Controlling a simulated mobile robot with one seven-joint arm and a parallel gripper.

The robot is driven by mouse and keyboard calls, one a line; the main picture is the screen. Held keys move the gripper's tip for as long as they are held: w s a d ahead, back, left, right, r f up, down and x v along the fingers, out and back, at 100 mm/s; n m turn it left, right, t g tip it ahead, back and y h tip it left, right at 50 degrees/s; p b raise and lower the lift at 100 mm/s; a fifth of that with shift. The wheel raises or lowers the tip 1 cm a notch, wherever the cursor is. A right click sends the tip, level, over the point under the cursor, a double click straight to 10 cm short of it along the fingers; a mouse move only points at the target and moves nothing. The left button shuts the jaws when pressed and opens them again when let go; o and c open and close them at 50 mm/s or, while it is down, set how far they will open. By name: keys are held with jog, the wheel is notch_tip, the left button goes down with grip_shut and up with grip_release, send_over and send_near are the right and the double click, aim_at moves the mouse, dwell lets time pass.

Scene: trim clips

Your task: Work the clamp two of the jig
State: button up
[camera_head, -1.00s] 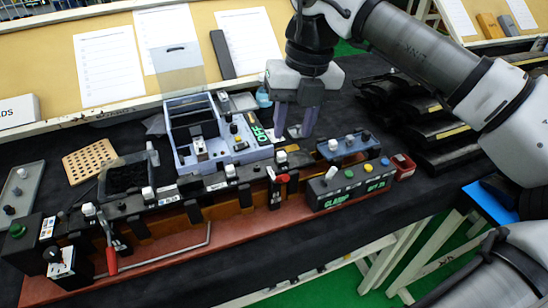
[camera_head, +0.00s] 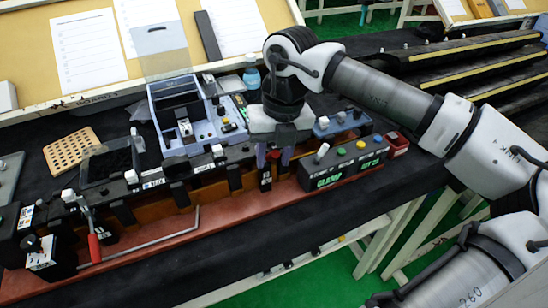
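The jig is a long black rail on a red-brown base (camera_head: 150,243), running across the table. Near its right part stands a small dark clamp block (camera_head: 265,184) with a little red on it, largely hidden by my gripper. My gripper (camera_head: 273,160) points down just above this clamp. Its two purple fingers are apart, and I cannot see anything held between them. At the jig's left end is another clamp with a red handle (camera_head: 94,247) and a bent metal rod. A black box labelled CLAMP (camera_head: 328,181), with coloured buttons, sits at the right end.
A blue-grey fixture (camera_head: 180,140) stands behind the jig. A perforated tan board (camera_head: 72,148) and a dark tray (camera_head: 108,163) lie at the left. A small red bin (camera_head: 396,144) is to the right. Black stepped racks (camera_head: 470,62) stand at the far right.

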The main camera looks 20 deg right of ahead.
jog(key=shift+c, duration=0.2)
grip_shut()
jog(key=shift+f, duration=0.15)
jog(key=f+t+b, duration=0.3)
jog(key=t+b, duration=0.1)
jog(key=b, duration=0.9)
jog(key=s+f+t+b, duration=0.1)
jog(key=f+t+b, duration=0.2)
jog(key=b, duration=0.9)
jog(key=s+f+n+t+y+b, duration=0.1)
jog(key=f+t+b, duration=0.2)
jog(key=b, duration=1)
jog(key=shift+s+t+b, duration=0.15)
jog(key=shift+t, duration=0.8)
jog(key=shift+s+t+b, duration=0.1)
jog(key=shift+t+b, duration=0.05)
jog(key=shift+t, duration=0.8)
